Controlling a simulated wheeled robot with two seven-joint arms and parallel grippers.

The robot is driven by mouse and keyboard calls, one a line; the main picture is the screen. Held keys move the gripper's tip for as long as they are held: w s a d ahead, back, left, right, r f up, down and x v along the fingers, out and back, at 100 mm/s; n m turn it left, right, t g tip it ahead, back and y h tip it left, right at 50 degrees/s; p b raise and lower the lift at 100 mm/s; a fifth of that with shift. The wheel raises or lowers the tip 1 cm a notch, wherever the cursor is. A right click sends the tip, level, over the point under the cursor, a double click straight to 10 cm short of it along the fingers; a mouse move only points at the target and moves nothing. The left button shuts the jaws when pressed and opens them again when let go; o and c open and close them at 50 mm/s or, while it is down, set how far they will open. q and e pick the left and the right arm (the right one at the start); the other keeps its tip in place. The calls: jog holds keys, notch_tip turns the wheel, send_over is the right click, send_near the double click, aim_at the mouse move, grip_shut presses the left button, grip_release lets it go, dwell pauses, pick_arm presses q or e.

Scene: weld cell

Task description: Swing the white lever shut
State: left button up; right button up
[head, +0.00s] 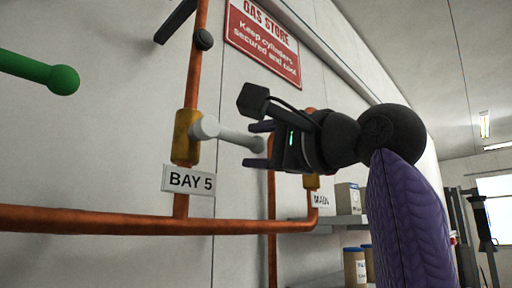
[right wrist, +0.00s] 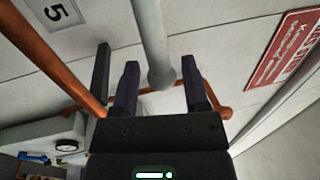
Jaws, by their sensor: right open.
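The white lever (head: 232,136) sits on a brass valve body (head: 186,137) on the upright orange pipe, above the BAY 5 sign (head: 188,181). It points out sideways to the right, across the pipe. My right gripper (head: 257,145) is open at the lever's free end, with one finger above and one below it. In the right wrist view the lever (right wrist: 150,35) comes down from the top, and its rounded end lies between the spread fingers of the gripper (right wrist: 160,66). I cannot tell whether a finger touches it. My left gripper is not in view.
A green-handled lever (head: 40,72) juts in at the left, and a black lever (head: 177,20) is above on the same pipe. A horizontal orange pipe (head: 100,221) runs below. The MAIN sign (head: 321,200) and a shelf with boxes (head: 347,198) are behind my right arm.

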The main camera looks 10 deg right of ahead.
jog(key=b+v, duration=0.4)
jog(key=v, duration=0.5)
jog(key=shift+s+d+f, duration=0.1)
